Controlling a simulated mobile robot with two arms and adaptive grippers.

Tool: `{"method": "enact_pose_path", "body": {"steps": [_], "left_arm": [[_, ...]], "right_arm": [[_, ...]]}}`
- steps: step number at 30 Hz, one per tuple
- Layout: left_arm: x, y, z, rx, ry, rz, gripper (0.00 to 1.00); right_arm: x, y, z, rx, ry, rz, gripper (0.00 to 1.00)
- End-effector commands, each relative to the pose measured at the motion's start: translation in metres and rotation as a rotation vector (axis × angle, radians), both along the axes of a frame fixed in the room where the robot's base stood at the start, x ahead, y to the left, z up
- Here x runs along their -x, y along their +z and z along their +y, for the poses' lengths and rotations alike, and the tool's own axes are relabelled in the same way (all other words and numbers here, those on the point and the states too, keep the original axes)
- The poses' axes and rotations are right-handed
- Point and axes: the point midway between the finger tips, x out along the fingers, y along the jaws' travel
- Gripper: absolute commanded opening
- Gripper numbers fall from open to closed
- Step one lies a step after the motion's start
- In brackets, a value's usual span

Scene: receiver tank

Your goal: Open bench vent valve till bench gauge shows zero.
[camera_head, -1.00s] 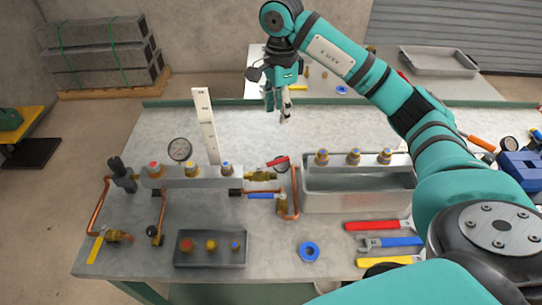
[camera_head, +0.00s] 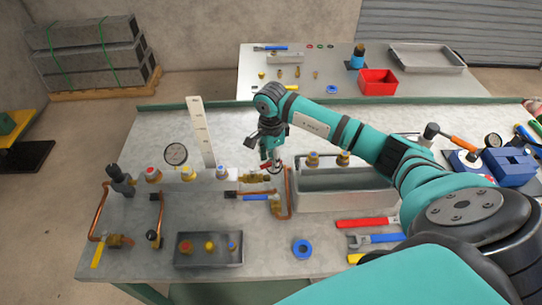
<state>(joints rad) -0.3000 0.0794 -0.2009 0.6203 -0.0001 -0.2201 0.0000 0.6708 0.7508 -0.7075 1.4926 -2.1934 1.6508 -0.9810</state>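My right gripper (camera_head: 271,163) reaches down from the upper right to the brass valve (camera_head: 260,178) at the right end of the manifold. Its fingers are at or just above the valve's red lever, which they mostly hide. I cannot tell whether they touch it or how far they are open. A valve with a blue lever (camera_head: 258,197) sits just below, and one with a yellow lever (camera_head: 97,256) at the front left. No readable label shows which is the vent valve. A round gauge (camera_head: 176,154) stands behind the manifold; its reading is too small. My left gripper is out of view.
A grey trough (camera_head: 340,199) stands right of the valves, partly behind my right arm. Copper pipe (camera_head: 290,200) rises between them. A white upright scale (camera_head: 201,130) stands behind the manifold. A dark tray of fittings (camera_head: 209,260), a blue ring (camera_head: 302,249) and wrenches (camera_head: 367,222) lie in front.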

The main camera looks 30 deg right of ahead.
Motion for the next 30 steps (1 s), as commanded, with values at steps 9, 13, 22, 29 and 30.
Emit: {"method": "enact_pose_path", "body": {"steps": [9, 13, 22, 29, 30], "left_arm": [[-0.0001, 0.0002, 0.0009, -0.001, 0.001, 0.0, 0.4], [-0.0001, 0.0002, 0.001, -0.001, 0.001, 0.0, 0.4], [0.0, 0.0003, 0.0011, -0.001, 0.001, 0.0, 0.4], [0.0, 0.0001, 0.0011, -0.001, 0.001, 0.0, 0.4], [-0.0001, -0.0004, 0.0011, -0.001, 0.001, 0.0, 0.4]], "right_arm": [[-0.0001, -0.0019, 0.0, 0.0, 0.0, 0.0, 0.35], [-0.0001, -0.0018, 0.0001, 0.0, 0.0, 0.0, 0.18], [-0.0001, -0.0015, 0.0001, 0.0, -0.001, 0.0, 0.0], [-0.0001, -0.0014, -0.0003, 0.0, 0.0, 0.0, 0.0], [0.0003, -0.0016, -0.001, 0.0, 0.001, 0.0, 0.0]]}}
